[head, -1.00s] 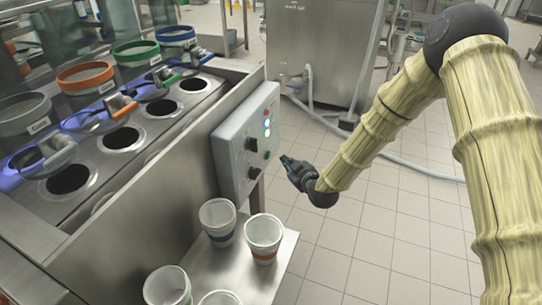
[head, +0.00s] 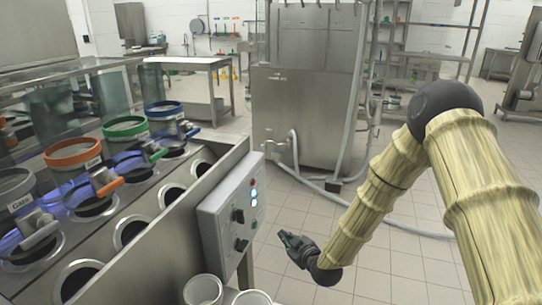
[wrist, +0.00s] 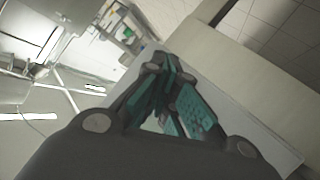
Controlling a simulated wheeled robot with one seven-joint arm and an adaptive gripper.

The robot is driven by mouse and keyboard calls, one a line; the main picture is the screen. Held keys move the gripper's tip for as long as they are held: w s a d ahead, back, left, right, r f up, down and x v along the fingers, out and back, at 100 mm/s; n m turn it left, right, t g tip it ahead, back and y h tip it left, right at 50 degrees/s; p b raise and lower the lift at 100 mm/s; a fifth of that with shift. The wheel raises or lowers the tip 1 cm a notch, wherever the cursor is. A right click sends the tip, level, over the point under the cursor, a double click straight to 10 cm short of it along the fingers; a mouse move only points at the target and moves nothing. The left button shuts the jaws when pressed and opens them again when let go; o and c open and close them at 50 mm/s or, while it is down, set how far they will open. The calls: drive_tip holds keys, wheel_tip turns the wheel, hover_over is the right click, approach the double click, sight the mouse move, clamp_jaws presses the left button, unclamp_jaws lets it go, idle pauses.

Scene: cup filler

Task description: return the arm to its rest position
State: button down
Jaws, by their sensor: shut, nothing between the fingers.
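My gripper (head: 286,240) is at the lower middle of the head view, at the end of my arm in its tan ribbed sleeve. It is just right of the control box (head: 228,212) and apart from it, with tiled floor behind. In the wrist view the dark fingers with teal pads (wrist: 172,95) come together at their tips. The gripper is shut and holds nothing.
Left is a steel counter with round openings (head: 132,232) and containers with orange (head: 73,152), green and blue rims. White cups (head: 203,289) show at the bottom edge. A steel cabinet (head: 305,115) with hoses stands behind. Floor right of the gripper is clear.

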drive_tip(key=s+d+f+m+g+h, duration=0.1)
drive_tip(key=s+d+f+m+g, duration=0.15)
drive_tip(key=s+f, duration=0.5)
drive_tip(key=s+d+f+m+g+h, duration=0.2)
drive_tip(key=s+d+f, duration=0.2)
drive_tip(key=s+f, duration=0.35)
drive_tip(key=s+d+f+m+g+h, duration=0.15)
drive_tip(key=s+d+f, duration=0.25)
drive_tip(key=s, duration=0.7)
drive_tip(key=s+d+f+m+g+h, duration=0.1)
drive_tip(key=s+d+f+m+g, duration=0.25)
drive_tip(key=s, duration=0.65)
drive_tip(key=s+d+m+g+h, duration=0.1)
drive_tip(key=s+d+g, duration=0.15)
drive_tip(key=s, duration=0.45)
drive_tip(key=s+d+m+g, duration=0.1)
drive_tip(key=s+d, duration=0.2)
drive_tip(key=s, duration=0.4)
wheel_tip(320, 180, up, 13)
drive_tip(key=p, duration=1.3)
drive_tip(key=shift+w+r+t+p, duration=0.2)
drive_tip(key=shift+w+t+p, duration=0.05)
drive_tip(key=shift+t+p, duration=0.05)
